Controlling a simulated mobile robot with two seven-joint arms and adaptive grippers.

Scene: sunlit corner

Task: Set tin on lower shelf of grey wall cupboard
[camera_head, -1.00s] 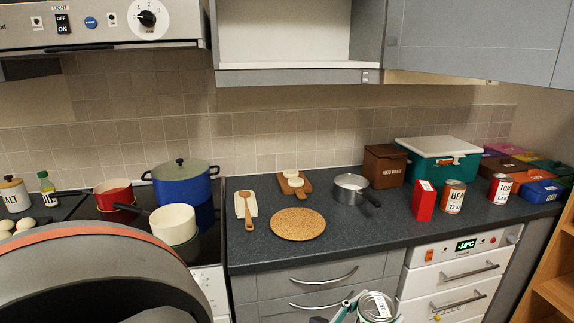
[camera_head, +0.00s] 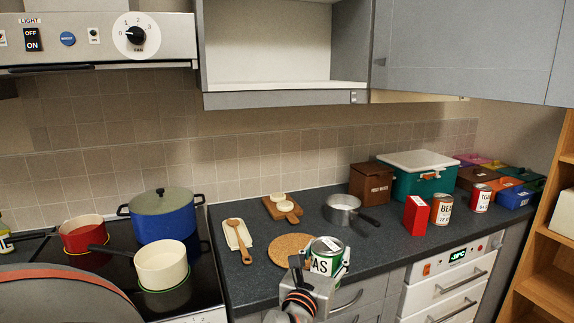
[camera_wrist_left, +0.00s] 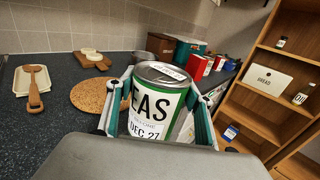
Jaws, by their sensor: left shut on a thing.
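A tin with a green and white label, its visible letters reading "EAS" (camera_head: 325,263), is held upright in my left gripper (camera_head: 322,268) in front of the counter edge. In the left wrist view the tin (camera_wrist_left: 152,110) sits between the two teal-edged fingers, which press on its sides. The grey wall cupboard (camera_head: 228,100) hangs at top centre, open at the front. Its lower shelf (camera_head: 285,88) is pale and bare where it shows; the upper part is cut off by the frame. The tin is well below the shelf. My right gripper is not in view.
Below the cupboard, the dark counter holds a round cork mat (camera_head: 288,247), a saucepan (camera_head: 341,209), a red box (camera_head: 415,215) and other tins (camera_head: 441,208). The hob with pots (camera_head: 160,215) is left. A closed cupboard door (camera_head: 465,50) adjoins on the right.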

